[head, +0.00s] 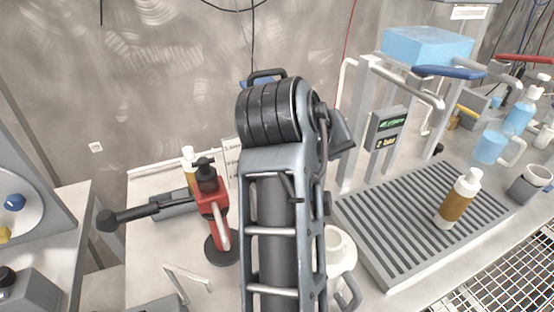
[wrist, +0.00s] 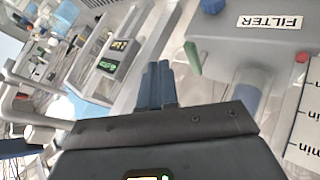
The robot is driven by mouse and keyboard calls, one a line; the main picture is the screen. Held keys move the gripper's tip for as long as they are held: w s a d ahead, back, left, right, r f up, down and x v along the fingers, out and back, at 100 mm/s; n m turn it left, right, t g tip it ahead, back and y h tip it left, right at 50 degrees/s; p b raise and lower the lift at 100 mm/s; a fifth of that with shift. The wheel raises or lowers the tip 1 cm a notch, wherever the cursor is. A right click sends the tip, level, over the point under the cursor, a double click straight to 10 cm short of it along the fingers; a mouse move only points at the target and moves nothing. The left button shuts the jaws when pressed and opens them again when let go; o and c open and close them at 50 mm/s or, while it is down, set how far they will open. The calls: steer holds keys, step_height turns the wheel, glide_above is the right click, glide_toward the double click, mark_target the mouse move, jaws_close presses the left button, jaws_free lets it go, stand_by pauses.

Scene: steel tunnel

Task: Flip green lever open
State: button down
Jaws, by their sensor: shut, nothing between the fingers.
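A small green lever (wrist: 193,57) sticks out from the left side of a grey box labelled FILTER (wrist: 252,40) in the wrist view. My gripper (wrist: 160,68) has its two blue-grey fingers together with nothing between them. In the picture the fingertips are left of the green lever and a little below it, with a visible gap. I cannot tell the depth between them. In the head view my arm blocks the middle, and I cannot make out the green lever or the fingers there.
A red knob (wrist: 302,57) is on the box's right side, above a white scale card (wrist: 305,120). In the head view a grated tray (head: 400,215) with an amber bottle (head: 458,200) lies right of my arm, and a red tool (head: 213,205) stands left.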

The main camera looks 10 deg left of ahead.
steer(key=s+a+r+g+y, duration=0.1)
steer(key=s+a+r+g, duration=0.2)
steer(key=a, duration=0.4)
steer(key=w+d+f+t, duration=0.1)
steer(key=w+d+f, duration=0.1)
steer(key=w+f, duration=0.3)
step_height(320, 180, down, 2)
steer(key=shift+w+d+f, duration=0.15)
steer(key=shift+w+d, duration=0.1)
steer(key=shift+w, duration=0.1)
steer(key=d+p, duration=0.1)
steer(key=p, duration=0.1)
steer(key=d+p, duration=0.1)
steer(key=p, duration=0.1)
steer(key=shift+w+n, duration=0.25)
steer(key=shift+n, duration=0.05)
